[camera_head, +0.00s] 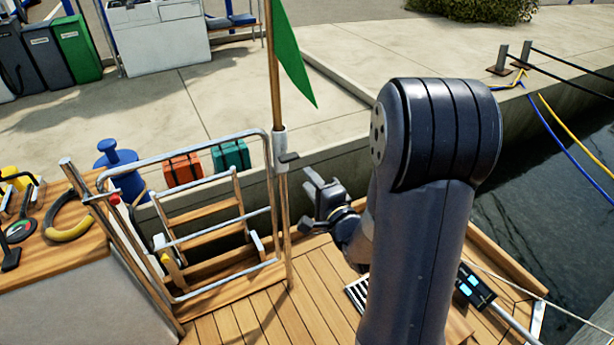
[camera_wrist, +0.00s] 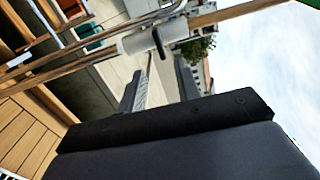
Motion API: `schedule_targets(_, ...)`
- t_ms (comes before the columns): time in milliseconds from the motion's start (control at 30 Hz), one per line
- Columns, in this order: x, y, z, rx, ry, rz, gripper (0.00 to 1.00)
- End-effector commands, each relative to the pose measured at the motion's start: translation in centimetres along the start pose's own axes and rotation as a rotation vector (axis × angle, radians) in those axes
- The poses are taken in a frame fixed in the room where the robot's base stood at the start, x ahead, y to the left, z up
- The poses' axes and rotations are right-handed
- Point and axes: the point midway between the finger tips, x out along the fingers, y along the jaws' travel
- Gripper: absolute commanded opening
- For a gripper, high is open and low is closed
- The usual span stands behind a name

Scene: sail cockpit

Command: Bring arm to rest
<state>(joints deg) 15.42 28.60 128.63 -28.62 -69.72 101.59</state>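My arm rises in the right half of the head view, bent at a large dark elbow. My gripper (camera_head: 322,190) is beyond it, left of the upper arm, above the deck. In the wrist view my gripper (camera_wrist: 160,88) shows two dark fingers standing apart. Only the pale quay shows between them, so it is open and empty. The flagpole (camera_head: 274,70) with its green flag (camera_head: 292,65) stands just left of my gripper in the head view. In the wrist view the pole's white sleeve (camera_wrist: 150,38) with a dark lever appears beyond the fingers.
A metal boarding ladder (camera_head: 205,220) stands left of the flagpole. A wooden ledge (camera_head: 55,245) with winch handles is at far left. The planked deck (camera_head: 285,318) lies below. Red (camera_head: 183,169) and teal (camera_head: 231,156) cases stand on the quay (camera_head: 170,110). Water (camera_head: 520,210) is at right.

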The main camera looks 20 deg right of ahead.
Motion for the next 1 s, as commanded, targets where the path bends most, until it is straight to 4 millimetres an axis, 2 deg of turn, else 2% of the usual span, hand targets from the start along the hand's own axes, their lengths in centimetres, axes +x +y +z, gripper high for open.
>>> schedule_targets(367,0.5,0.0,0.0,-0.001,0.000,-0.002,0.32)
schedule_targets(467,1.6,0.0,0.0,-0.002,-0.001,-0.002,0.32)
schedule_targets(800,7.7,0.1,0.0,-0.001,-0.002,-0.002,0.32)
schedule_targets(1000,10.2,0.0,0.0,-0.001,0.000,-0.002,0.32)
